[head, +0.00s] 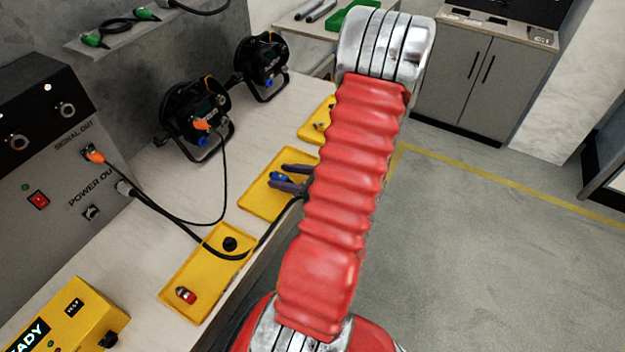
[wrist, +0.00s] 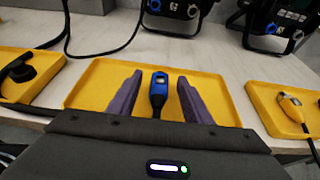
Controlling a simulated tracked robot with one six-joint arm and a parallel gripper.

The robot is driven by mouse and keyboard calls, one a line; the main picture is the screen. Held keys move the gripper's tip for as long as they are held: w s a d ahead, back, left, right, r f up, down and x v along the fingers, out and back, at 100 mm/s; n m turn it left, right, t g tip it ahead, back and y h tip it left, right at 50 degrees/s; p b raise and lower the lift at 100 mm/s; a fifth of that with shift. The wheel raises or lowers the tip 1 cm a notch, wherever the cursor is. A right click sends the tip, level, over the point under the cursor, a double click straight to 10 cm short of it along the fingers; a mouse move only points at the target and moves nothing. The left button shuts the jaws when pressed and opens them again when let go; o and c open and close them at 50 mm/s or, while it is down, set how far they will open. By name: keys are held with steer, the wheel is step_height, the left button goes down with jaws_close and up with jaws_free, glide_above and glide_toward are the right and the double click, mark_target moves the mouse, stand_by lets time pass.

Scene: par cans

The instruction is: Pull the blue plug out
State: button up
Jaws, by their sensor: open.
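The blue plug (wrist: 158,91) lies in a yellow tray (wrist: 225,112) with a black cable end towards me. It is apart from any socket that I can see. My gripper (wrist: 160,76) is open, with one purple finger on each side of the plug and a gap to both. In the head view my gripper (head: 278,176) is over the middle yellow tray (head: 258,205), and the blue plug (head: 277,180) shows between its fingers. My arm hides part of that tray. The nearer par can (head: 190,108) has an orange plug in it and a blue connector low on its front.
A second par can (head: 262,62) stands behind. A front tray (head: 190,285) holds a black connector and a red part. A black cable (head: 165,213) runs from the grey power panel (head: 55,130) across the bench. Another tray (wrist: 290,105) lies right with a yellow connector.

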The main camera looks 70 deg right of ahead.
steer(key=v, duration=1.2)
steer(key=shift+s+a+r, duration=0.1)
stand_by(0.4)
steer(key=w+a+r+n+g+y, duration=0.4)
steer(key=w+a+n, duration=0.4)
steer(key=a+n, duration=0.15)
steer(key=w+a+r+n+g+y, duration=0.35)
steer(key=w+a+n, duration=0.4)
steer(key=a, duration=0.35)
steer(key=a+r+n+h, duration=0.3)
steer(key=a+r+n, duration=0.3)
steer(key=a+n, duration=0.3)
steer(key=a+r+n+h, duration=0.3)
steer(key=a+r+n, duration=0.3)
steer(key=a+n, duration=0.3)
steer(key=shift+a+r+n+g, duration=0.3)
steer(key=shift+n+g, duration=0.15)
steer(key=shift+n, duration=0.65)
steer(key=shift+w, duration=0.1)
